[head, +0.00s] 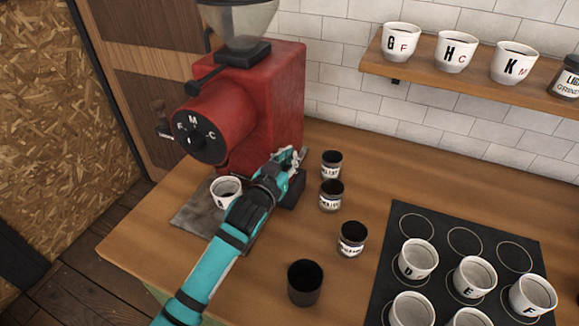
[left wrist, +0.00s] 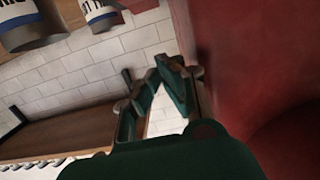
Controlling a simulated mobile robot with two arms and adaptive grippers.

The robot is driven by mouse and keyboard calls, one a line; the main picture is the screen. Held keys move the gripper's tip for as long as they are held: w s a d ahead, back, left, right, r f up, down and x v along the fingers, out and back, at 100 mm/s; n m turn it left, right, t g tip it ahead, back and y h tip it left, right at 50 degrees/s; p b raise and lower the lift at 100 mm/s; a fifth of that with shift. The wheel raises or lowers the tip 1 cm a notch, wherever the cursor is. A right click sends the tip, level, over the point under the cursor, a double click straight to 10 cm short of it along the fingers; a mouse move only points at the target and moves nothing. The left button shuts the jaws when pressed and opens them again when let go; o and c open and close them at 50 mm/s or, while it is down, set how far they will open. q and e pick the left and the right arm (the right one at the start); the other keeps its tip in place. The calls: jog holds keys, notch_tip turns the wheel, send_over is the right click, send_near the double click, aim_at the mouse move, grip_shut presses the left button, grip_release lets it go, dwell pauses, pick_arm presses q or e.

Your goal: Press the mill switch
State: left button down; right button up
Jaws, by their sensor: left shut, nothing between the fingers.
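The red mill (head: 270,95) stands on the wooden counter against the tiled wall. Its front dial (head: 199,137) carries the letters F, M and C. My left gripper (head: 292,156) is shut and empty, close to the lower right side of the mill. I cannot tell whether it touches the mill. The mill switch cannot be made out; the gripper may hide it. In the left wrist view the shut fingers (left wrist: 165,80) are beside the mill's red side (left wrist: 245,60), which fills the right of the picture. My right gripper is not in view.
A white cup (head: 226,191) stands on a grey plate (head: 194,212) below the dial. Several dark jars (head: 331,195) stand right of the gripper. A black mat (head: 388,262) holds several cups. A wall shelf (head: 450,82) holds lettered cups. Bare counter lies front left.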

pick_arm(q)
jog(key=shift+f, duration=1.95)
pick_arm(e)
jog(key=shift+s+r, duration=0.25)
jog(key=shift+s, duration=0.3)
